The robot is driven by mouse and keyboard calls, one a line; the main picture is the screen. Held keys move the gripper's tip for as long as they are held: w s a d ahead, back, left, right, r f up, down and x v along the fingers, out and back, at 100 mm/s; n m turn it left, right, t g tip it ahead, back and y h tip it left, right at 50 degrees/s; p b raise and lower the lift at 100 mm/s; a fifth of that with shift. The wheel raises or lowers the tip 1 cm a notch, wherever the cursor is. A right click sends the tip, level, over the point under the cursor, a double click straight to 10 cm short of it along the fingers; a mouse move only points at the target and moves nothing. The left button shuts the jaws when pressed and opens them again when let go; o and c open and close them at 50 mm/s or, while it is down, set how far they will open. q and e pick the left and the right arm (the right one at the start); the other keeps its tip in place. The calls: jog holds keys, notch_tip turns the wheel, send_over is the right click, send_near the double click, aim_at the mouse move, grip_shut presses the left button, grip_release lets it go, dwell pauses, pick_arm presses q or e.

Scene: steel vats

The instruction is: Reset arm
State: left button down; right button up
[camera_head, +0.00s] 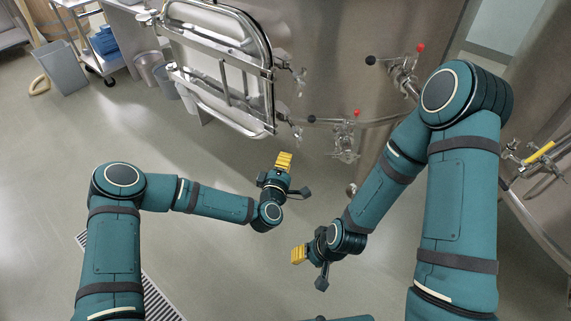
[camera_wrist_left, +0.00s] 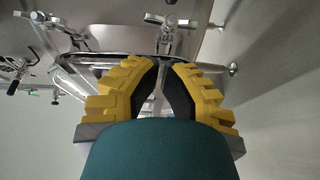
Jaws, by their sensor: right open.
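My left gripper (camera_head: 284,160) is in the middle of the head view, its yellow fingers pointing up the picture toward the vat door. Its yellow fingers also show in the left wrist view (camera_wrist_left: 163,75), with only a narrow gap between their tips. I see nothing held there, but how far they are parted is unclear. My right gripper (camera_head: 298,254) is lower and slightly to the right, its yellow fingers pointing left. It is open, and I see nothing in it. Both grippers are in the air over the floor, apart from each other.
A steel vat (camera_head: 330,80) stands ahead with its framed door (camera_head: 225,65) swung out to the left. Valves (camera_head: 345,140) with red and black knobs stick out from the pipes. A trolley (camera_head: 100,45) and a grey bin (camera_head: 60,67) stand at the far left. The floor (camera_head: 100,130) at left is clear.

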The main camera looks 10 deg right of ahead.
pick_arm(q)
jog(key=s+a+f+m+g, duration=0.5)
jog(key=s+f+m+g, duration=0.35)
jog(key=s, duration=0.45)
jog(key=s+a+f+m+g+y, duration=0.1)
jog(key=s+a+m+g+y, duration=0.1)
jog(key=s+a+g, duration=0.4)
jog(key=s+a, duration=0.5)
jog(key=s, duration=0.2)
jog(key=shift+s+a+f+m+y, duration=0.25)
jog(key=shift+s+a+m+y, duration=0.05)
jog(key=shift+a+m, duration=0.05)
